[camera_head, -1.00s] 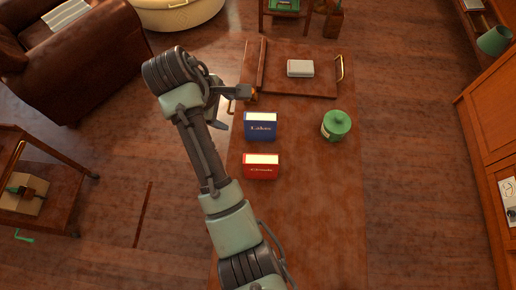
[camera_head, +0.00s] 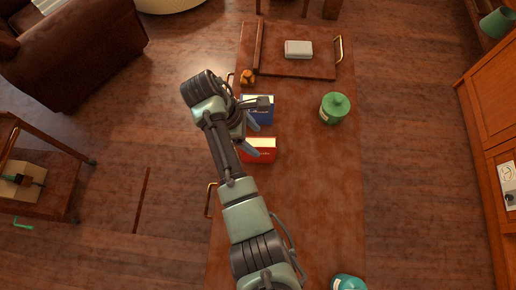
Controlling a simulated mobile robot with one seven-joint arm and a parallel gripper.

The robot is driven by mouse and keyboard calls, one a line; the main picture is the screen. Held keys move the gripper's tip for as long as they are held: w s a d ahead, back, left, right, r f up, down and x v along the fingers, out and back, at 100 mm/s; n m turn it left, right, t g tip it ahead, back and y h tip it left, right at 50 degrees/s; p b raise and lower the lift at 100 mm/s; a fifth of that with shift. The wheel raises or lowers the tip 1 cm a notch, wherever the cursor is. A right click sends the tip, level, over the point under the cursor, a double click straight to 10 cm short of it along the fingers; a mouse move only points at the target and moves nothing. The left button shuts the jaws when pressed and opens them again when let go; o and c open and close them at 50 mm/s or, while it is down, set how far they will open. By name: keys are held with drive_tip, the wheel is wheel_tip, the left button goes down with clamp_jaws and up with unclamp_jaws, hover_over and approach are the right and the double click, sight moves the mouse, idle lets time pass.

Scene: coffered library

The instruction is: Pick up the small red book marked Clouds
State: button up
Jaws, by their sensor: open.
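The red book (camera_head: 264,154) stands on the wooden table, with white page edges on top. Its lettering is too small and partly covered to read. A blue book (camera_head: 264,119) stands just behind it, partly hidden by my gripper. My gripper (camera_head: 258,127) is open and empty. It hangs over the gap between the two books, one finger across the blue book's top and the other at the red book's upper left. I cannot tell whether it touches either book.
A green lidded jar (camera_head: 335,109) stands right of the books, and a teal jar (camera_head: 347,283) at the near edge. A tray (camera_head: 290,67) with a pale box (camera_head: 298,48) lies behind. Small orange-brown objects (camera_head: 247,77) sit beside the tray.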

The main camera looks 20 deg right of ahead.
sight(257, 142)
drive_tip(key=shift+w+x, duration=0.15)
drive_tip(key=shift+x, duration=0.95)
drive_tip(key=shift+w+x, duration=0.1)
drive_tip(key=shift+x, duration=1.05)
drive_tip(key=shift+w+a+f, duration=0.1)
drive_tip(key=shift+a+f, duration=0.1)
drive_tip(key=shift+f, duration=0.1)
clamp_jaws()
